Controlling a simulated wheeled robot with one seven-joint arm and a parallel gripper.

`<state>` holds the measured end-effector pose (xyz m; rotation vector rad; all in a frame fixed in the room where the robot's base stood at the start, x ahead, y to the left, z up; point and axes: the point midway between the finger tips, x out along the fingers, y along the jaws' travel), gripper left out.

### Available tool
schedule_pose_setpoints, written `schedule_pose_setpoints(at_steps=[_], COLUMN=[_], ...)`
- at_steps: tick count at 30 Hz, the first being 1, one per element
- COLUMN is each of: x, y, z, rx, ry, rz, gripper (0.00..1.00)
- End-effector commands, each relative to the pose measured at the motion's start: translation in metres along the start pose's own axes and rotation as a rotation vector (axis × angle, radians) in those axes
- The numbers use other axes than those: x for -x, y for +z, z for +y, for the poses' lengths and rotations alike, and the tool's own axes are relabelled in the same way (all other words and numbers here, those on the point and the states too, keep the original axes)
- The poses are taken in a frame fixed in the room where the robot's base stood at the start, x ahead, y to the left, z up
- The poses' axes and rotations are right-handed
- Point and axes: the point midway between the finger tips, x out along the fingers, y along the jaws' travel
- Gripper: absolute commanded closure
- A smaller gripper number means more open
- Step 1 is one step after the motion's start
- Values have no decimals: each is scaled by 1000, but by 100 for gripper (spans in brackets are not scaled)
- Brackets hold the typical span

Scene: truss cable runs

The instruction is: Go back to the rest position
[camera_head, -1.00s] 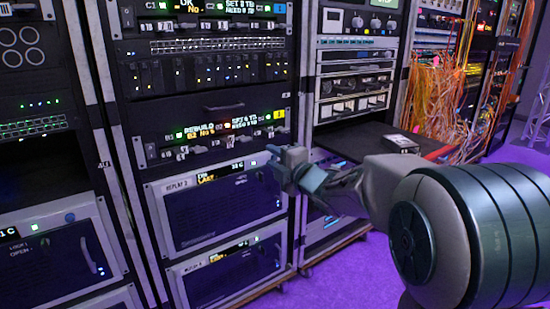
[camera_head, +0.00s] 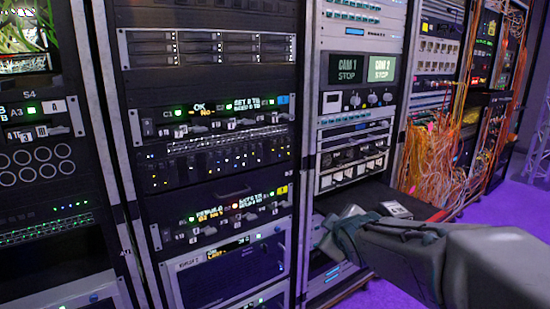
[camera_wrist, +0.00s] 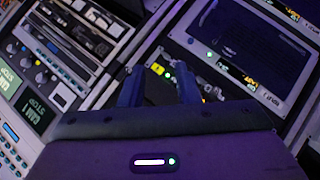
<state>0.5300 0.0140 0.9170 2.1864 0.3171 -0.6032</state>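My gripper (camera_head: 322,238) is at the lower middle right in the head view, in front of the right rack's lower part, near the edge of the middle rack. In the wrist view its two fingers (camera_wrist: 158,86) stand apart with a gap between them, and nothing shows held there. My forearm reaches in from the right edge. The middle rack (camera_head: 145,243) has a panel with REBUILD text (camera_head: 210,215) and a replay unit (camera_head: 235,270) below it. Whether the fingertips touch anything cannot be told.
The right rack carries CAM 1 and CAM 2 screens (camera_head: 351,67) and a dark shelf (camera_head: 345,200) with a small box (camera_head: 396,209). Orange cables (camera_head: 432,160) hang farther right. Purple floor (camera_head: 505,215) is open at the right.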

Motion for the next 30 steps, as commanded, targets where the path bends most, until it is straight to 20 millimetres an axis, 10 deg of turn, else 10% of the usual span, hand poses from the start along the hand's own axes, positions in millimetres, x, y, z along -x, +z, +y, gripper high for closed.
schedule_pose_setpoints(at_steps=[18,30], x=[209,255], y=[24,28], z=[-4,-22], rx=[-724,-874], ry=[-256,-319], rz=[-590,-739], gripper=[71,71])
